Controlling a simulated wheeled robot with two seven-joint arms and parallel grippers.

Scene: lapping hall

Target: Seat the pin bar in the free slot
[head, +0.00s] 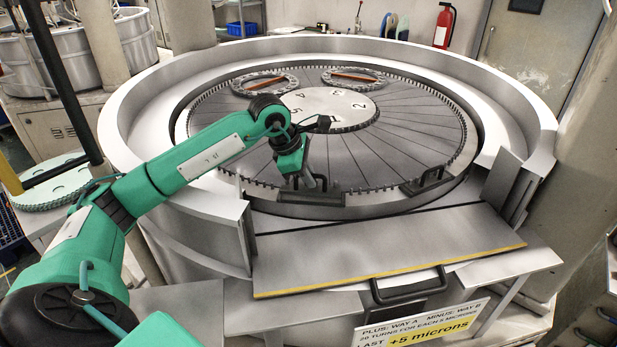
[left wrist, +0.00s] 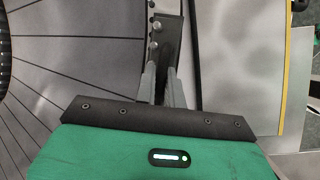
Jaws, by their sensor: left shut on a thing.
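The pin bar (head: 335,200) is a dark grey curved piece at the near edge of the toothed ring. My left gripper (head: 312,183) points down over it and is shut on its handle. In the left wrist view, the fingers (left wrist: 164,88) close on the dark handle, and the bar (left wrist: 176,20) with small round pins on its left side extends beyond them. I cannot tell whether the bar rests fully in the slot or sits slightly above it; the slot below is hidden. My right gripper is not in view.
Another dark piece with a handle (head: 432,183) sits on the ring to the right. The big lapping plate (head: 410,130) carries two round carriers (head: 265,83) with orange-brown strips. A wide steel shelf (head: 390,245) with a yellow edge lies in front, between upright rim ends.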

